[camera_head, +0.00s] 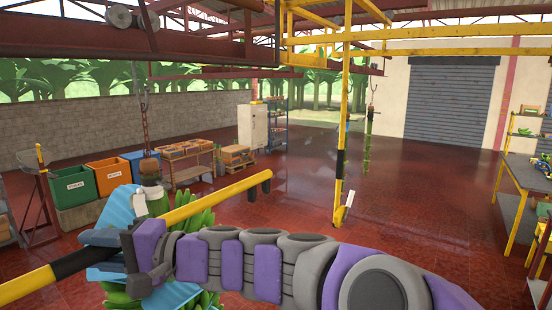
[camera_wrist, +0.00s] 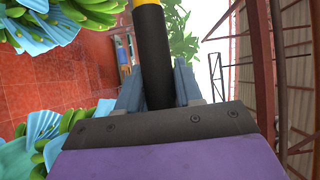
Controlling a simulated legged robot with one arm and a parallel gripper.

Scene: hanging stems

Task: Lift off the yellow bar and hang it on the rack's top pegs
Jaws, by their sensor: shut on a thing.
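My gripper (camera_head: 103,238) is shut on this black section. In the wrist view the black section of the bar (camera_wrist: 153,60) stands between the jaws (camera_wrist: 160,85), with a little yellow at the top edge. A hanging banana stem with green fruit (camera_head: 198,217) and blue wraps (camera_head: 118,208) is close behind the bar and partly hidden by it and my arm. I cannot clearly pick out the rack or its pegs.
A yellow post (camera_head: 342,135) with a black band stands ahead. A thin second stem (camera_head: 368,145) hangs right of it. Green (camera_head: 73,186) and orange bins (camera_head: 110,173) stand at left, a workbench (camera_head: 525,172) at right. The red floor (camera_head: 420,200) is clear right of centre.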

